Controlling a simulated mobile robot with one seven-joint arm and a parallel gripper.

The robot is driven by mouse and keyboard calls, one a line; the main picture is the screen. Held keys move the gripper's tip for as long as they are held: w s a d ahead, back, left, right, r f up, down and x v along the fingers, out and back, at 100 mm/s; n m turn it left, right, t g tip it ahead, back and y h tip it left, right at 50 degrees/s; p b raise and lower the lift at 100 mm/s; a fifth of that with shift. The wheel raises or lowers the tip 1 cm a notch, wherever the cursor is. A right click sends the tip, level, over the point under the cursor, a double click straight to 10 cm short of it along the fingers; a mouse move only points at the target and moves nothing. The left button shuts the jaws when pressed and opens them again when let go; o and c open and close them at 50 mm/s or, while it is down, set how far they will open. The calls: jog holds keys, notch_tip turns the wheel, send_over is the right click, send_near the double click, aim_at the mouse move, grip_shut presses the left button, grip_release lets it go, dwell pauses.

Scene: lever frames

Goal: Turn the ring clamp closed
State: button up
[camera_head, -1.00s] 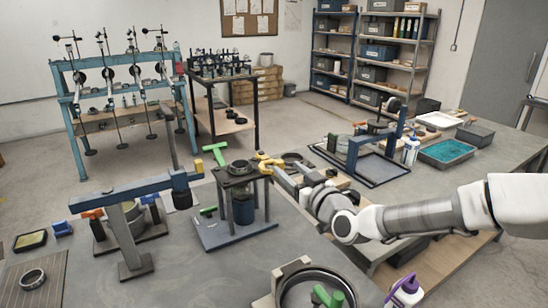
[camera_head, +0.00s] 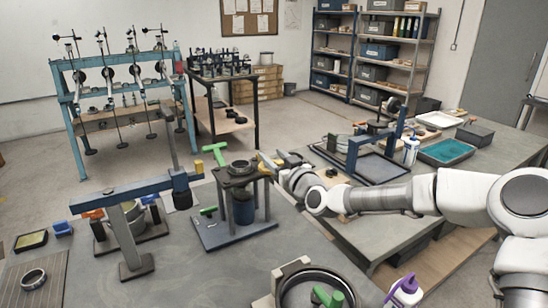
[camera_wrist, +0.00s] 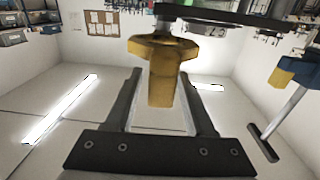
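The ring clamp (camera_head: 239,168) is a dark round ring on top of a small stand with a blue cylinder (camera_head: 243,208) under it. A yellow handle (camera_head: 265,163) sticks out from its right side. My gripper (camera_head: 276,162) is at this handle, coming from the right. In the wrist view the yellow handle (camera_wrist: 163,82) hangs between the two dark fingers of my gripper (camera_wrist: 162,78), with a gap visible on each side. The fingers look open around it. Part of the handle is hidden by my gripper in the head view.
A blue-armed lever stand (camera_head: 133,190) is to the left of the clamp. A green T-handle (camera_head: 215,152) rises just behind it. A blue frame (camera_head: 365,150) stands behind my arm.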

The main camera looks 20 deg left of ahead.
grip_shut()
dwell(1.2)
